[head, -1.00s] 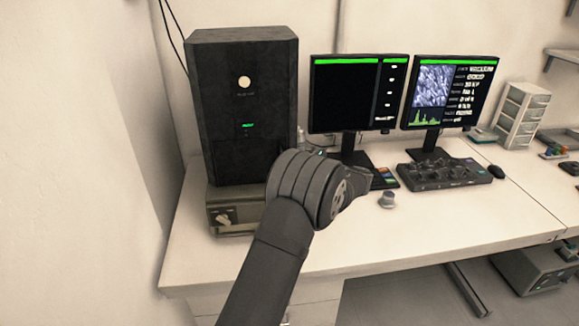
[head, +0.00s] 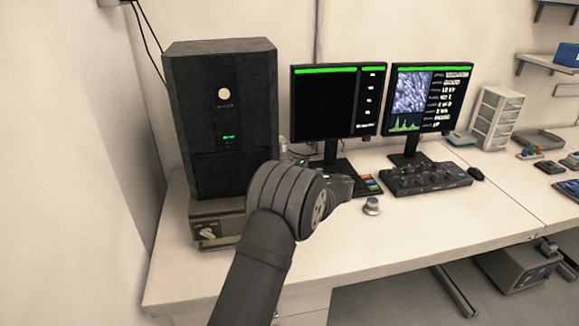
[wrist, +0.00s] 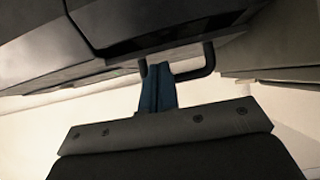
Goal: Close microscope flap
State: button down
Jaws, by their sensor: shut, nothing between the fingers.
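The microscope is a tall black cabinet (head: 222,130) at the left of the desk in the head view, with a round white light and a green light on its front. A dark bar handle (wrist: 208,62) shows in the wrist view, under a dark body (wrist: 150,22) that is probably the microscope. My gripper (wrist: 158,70) has blue fingers, shut and empty. Its tips overlap the handle in the wrist view; I cannot tell if they touch it. In the head view my wrist hides the fingers and part of the cabinet's lower right. I cannot make out the flap's position.
A beige base unit (head: 213,230) with a knob is under the cabinet. Two monitors (head: 335,105), a control panel (head: 428,178) and a small round knob (head: 372,206) stand to the right. The white desk front (head: 400,232) is clear. A wall is close on the left.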

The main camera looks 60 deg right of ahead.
jog(key=s+d, duration=0.5)
jog(key=d, duration=0.3)
jog(key=w+a+r+m+h, duration=0.2)
jog(key=r+m+h, duration=0.6)
jog(key=m+h, duration=0.3)
jog(key=w+a+r+m+h, duration=0.1)
jog(key=w+r+m+h, duration=0.1)
jog(key=r+m+h, duration=0.8)
jog(key=w+a+f+m+g, duration=0.1)
jog(key=a+f+m+g, duration=0.8)
jog(key=a, duration=0.4)
jog(key=a+f+m+g, duration=0.75)
jog(key=a+f, duration=0.35)
jog(key=a, duration=0.2)
jog(key=d, duration=1.3)
jog(key=shift+w+d+g, duration=0.2)
jog(key=shift+w+g, duration=0.15)
jog(key=shift+w, duration=0.1)
